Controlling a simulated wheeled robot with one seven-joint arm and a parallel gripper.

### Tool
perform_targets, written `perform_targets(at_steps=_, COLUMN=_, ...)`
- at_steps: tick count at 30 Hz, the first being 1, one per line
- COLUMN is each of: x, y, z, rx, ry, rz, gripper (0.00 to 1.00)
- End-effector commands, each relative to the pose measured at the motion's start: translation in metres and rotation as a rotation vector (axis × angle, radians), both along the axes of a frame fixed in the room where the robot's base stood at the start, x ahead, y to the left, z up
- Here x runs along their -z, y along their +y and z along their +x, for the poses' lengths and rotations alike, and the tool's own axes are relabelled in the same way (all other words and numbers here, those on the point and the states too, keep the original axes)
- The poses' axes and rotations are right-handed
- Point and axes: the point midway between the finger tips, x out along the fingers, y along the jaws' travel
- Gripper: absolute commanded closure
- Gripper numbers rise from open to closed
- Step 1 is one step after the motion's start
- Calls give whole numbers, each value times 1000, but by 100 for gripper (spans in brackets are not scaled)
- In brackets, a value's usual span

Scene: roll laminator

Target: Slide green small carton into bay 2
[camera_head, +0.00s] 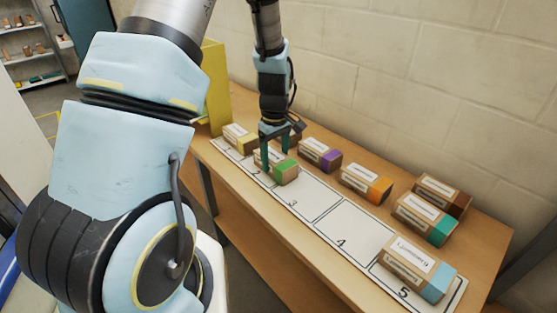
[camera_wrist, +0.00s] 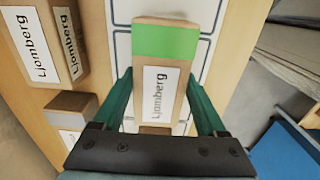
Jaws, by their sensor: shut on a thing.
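The green small carton (camera_head: 286,174), brown with a green end and a white label, is at bay 2 (camera_head: 256,172) of the white numbered strip. It covers most of that bay; whether it rests flat on it, I cannot tell. My gripper (camera_head: 275,150) comes down from above with its green fingers on either side of the carton, shut on it. In the wrist view my gripper (camera_wrist: 158,85) holds the carton (camera_wrist: 166,42) between both fingers, its green end pointing away.
Bays 3 (camera_head: 298,200) and 4 (camera_head: 345,235) are empty. Purple (camera_head: 321,154), orange (camera_head: 367,182), teal (camera_head: 425,218) and brown (camera_head: 443,194) cartons stand behind the strip, near the wall.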

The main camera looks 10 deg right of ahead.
Motion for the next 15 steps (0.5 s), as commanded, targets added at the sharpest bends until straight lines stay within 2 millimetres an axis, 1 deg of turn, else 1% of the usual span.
perform_targets(at_steps=9, x=0, y=8, z=14, rx=-1, ry=-1, rz=0, gripper=89)
perform_targets(at_steps=15, x=0, y=11, z=20, rx=-1, ry=-1, rz=0, gripper=89)
